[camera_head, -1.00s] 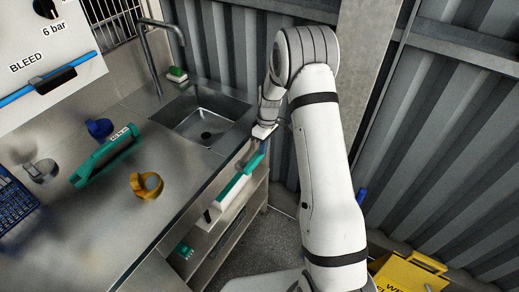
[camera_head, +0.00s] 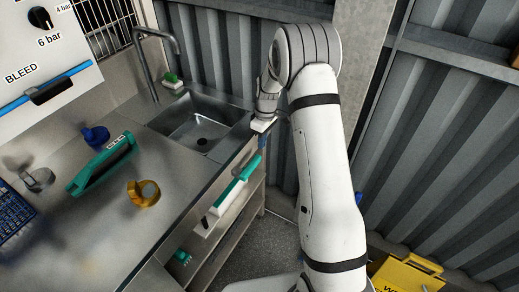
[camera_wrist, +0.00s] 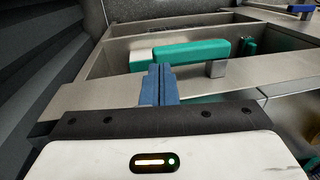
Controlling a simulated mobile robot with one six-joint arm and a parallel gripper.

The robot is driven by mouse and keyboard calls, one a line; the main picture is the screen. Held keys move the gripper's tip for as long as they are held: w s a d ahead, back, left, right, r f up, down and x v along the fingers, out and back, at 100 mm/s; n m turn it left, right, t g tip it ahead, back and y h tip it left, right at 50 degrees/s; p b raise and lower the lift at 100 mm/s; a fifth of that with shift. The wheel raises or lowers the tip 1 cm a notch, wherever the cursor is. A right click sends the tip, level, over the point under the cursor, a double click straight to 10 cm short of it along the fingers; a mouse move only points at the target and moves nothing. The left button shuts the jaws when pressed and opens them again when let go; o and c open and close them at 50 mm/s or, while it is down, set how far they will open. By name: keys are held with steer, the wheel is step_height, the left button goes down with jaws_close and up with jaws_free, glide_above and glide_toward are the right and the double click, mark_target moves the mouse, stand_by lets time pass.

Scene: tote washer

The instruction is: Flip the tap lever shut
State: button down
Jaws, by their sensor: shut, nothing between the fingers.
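A grey gooseneck tap (camera_head: 140,50) stands at the back left of the steel sink (camera_head: 203,140) in the head view. I cannot make out a lever on the tap. My gripper (camera_head: 262,139) hangs at the sink's front right edge, apart from the tap, and is partly hidden by my arm. In the wrist view its blue fingers (camera_wrist: 158,84) are together with nothing between them. They point toward a green and white object (camera_wrist: 190,53) under the counter; I cannot tell if they touch it.
A dark handle with a blue bar (camera_head: 55,86) sits under the BLEED label. A green case (camera_head: 100,165), blue ring (camera_head: 96,136) and yellow ring (camera_head: 143,194) lie on the counter. Corrugated walls stand close behind my arm. A yellow sign (camera_head: 408,275) is at lower right.

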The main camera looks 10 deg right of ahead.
steer(key=w+d+r+b, duration=0.1)
steer(key=w+d+r, duration=0.1)
steer(key=w+d, duration=0.3)
steer(key=shift+w+r, duration=0.25)
steer(key=shift+w, duration=0.35)
steer(key=shift+d, duration=0.1)
steer(key=s+a+r+m+t, duration=0.2)
steer(key=s+r+m, duration=0.3)
steer(key=s+r, duration=1.25)
steer(key=s+a+r+m+t+h, duration=0.1)
steer(key=s+m, duration=0.4)
steer(key=s, duration=1.5)
steer(key=shift+a+r+t, duration=0.15)
steer(key=shift+r+t, duration=0.15)
steer(key=shift+t, duration=0.3)
